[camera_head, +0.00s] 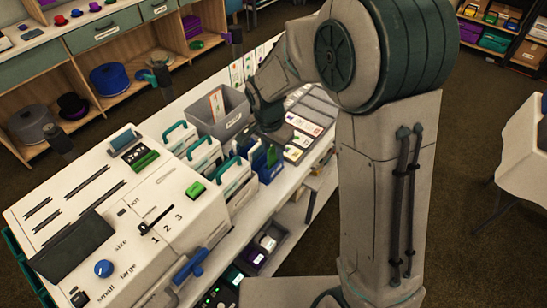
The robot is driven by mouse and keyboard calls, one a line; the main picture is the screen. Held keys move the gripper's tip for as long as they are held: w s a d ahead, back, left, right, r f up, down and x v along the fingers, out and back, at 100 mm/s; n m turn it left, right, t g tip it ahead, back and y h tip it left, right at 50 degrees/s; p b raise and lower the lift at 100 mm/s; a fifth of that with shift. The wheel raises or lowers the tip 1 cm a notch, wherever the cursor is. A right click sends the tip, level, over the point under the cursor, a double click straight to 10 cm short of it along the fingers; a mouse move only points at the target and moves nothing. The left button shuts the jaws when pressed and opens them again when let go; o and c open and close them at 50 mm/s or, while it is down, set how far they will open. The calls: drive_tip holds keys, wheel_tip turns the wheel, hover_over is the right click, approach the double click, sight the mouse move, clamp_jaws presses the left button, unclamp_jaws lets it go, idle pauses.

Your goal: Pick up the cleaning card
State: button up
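I cannot tell which card is the cleaning card; no card label is readable. Several cards (303,125) lie in a row on the white counter, right of my gripper. A card with coloured marks (217,105) stands in a grey bin (232,124) left of my gripper. My gripper (268,125) is low over the counter, between the bin and the row of cards. Its fingers are too small and dark to tell open from shut, and whether it holds anything is unclear. My arm hides part of the counter behind it.
Shelves with hats (110,78) are behind. A white-covered table (525,150) stands right, with open floor before it.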

drive_tip(key=shift+f, duration=0.3)
clamp_jaws()
drive_tip(key=shift+r, duration=0.1)
wheel_tip(320, 180, up, 10)
drive_tip(key=shift+f+b, duration=0.1)
drive_tip(key=shift+b, duration=0.55)
drive_tip(key=shift+d, duration=0.1)
